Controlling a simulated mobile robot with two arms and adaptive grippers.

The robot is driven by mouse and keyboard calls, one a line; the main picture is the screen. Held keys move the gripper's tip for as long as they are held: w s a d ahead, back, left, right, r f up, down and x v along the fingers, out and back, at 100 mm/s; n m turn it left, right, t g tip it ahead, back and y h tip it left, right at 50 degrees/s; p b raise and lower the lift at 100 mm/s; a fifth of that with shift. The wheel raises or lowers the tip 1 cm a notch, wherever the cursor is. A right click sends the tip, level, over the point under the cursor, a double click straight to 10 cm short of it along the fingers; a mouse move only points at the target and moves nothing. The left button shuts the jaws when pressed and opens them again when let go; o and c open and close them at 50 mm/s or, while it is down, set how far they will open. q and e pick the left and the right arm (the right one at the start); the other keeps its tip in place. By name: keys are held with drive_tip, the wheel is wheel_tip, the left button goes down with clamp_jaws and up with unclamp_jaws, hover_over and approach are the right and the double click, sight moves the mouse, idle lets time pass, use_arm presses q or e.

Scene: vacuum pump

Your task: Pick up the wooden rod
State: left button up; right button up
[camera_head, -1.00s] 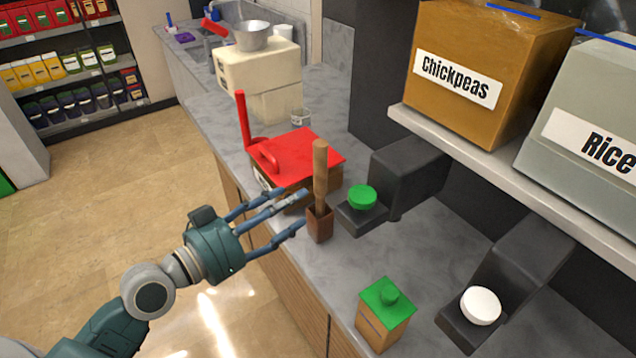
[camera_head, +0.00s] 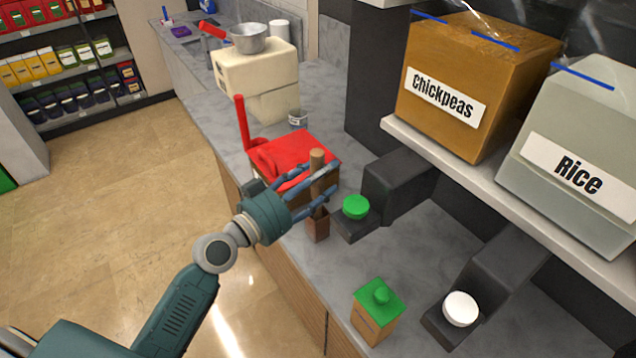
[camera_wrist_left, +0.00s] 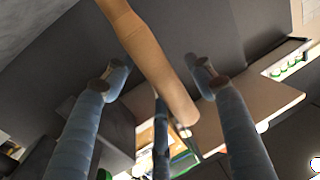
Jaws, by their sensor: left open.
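The wooden rod (camera_head: 317,166) stands upright in a small brown wooden holder (camera_head: 318,227) on the grey counter. My left gripper (camera_head: 318,188) is open, with its blue fingers reaching around the rod just above the holder. In the left wrist view the rod (camera_wrist_left: 155,60) runs between the spread fingers (camera_wrist_left: 158,85), with gaps to the fingers on either side. The fingers hide part of the rod's middle in the head view. My right gripper is not in view.
A red-lidded box (camera_head: 300,155) stands just behind the rod. A dark bracket with a green button (camera_head: 356,207) is close on the right. A green-topped box (camera_head: 377,312) and a white button (camera_head: 460,309) are nearer. A shelf (camera_head: 480,180) overhangs the right.

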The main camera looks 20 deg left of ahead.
use_arm(q)
drive_tip(key=shift+c, duration=1)
drive_tip(key=c, duration=1)
drive_tip(key=shift+c, duration=0.2)
